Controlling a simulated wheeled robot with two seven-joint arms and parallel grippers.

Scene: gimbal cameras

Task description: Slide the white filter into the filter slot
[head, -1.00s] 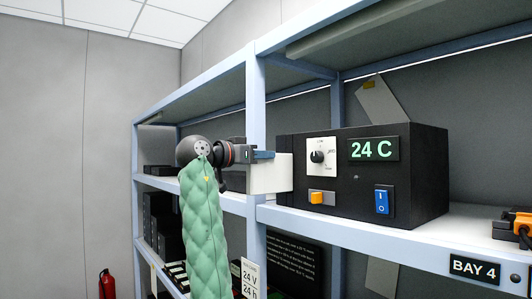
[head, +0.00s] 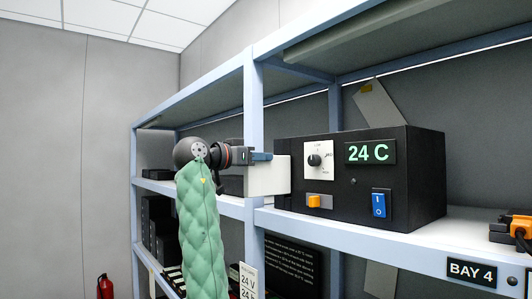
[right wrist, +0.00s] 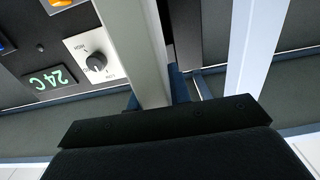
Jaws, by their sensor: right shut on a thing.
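The white filter (head: 266,177) is a flat pale plate at the left end of the black unit in the head view. My right gripper (head: 262,156) is shut on its upper part. The filter's right edge overlaps the left edge of the black unit (head: 412,165) in the picture. The filter slot is hidden, so I cannot tell whether the filter is in it. In the right wrist view a pale strip (right wrist: 135,50), likely the filter edge-on, runs up beside the unit's dial face. My left gripper is not in view.
The unit stands on a shelf (head: 410,238) with a 24 C display (head: 370,152), a dial (head: 315,160), an orange button (head: 319,201) and a blue switch (head: 378,205). An orange-and-black device (head: 520,225) sits at far right.

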